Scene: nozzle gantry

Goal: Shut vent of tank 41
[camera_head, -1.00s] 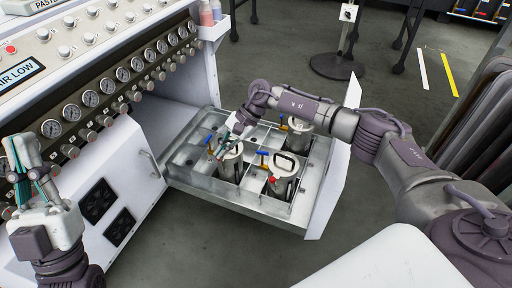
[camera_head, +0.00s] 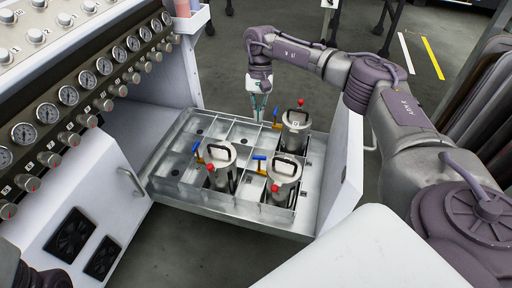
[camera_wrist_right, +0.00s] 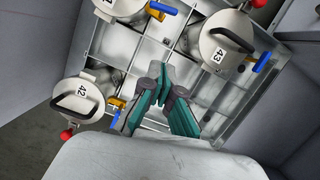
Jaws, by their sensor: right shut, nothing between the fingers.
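Three lidded metal tanks stand in the pulled-out tray, each with a black handle, red ball knob and blue-handled valve. In the right wrist view, tank 42 (camera_wrist_right: 80,98) is at left and tank 43 (camera_wrist_right: 225,40) at right. The tank at the top edge (camera_wrist_right: 122,5) has a partly cut-off label ending in 1; its blue handle (camera_wrist_right: 163,9) shows. By layout this seems the front right tank (camera_head: 284,170) in the head view, with a blue lever (camera_head: 259,158) at its left. My right gripper (camera_head: 259,111) is shut and empty near the tray's back edge, left of the back tank (camera_head: 296,123). My left gripper is out of view.
The tray (camera_head: 230,203) has thin dividers and empty compartments at its left and back. A white panel (camera_head: 342,170) bounds its right side. The cabinet with gauges (camera_head: 88,80) stands at left, its door (camera_head: 110,165) beside the tray.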

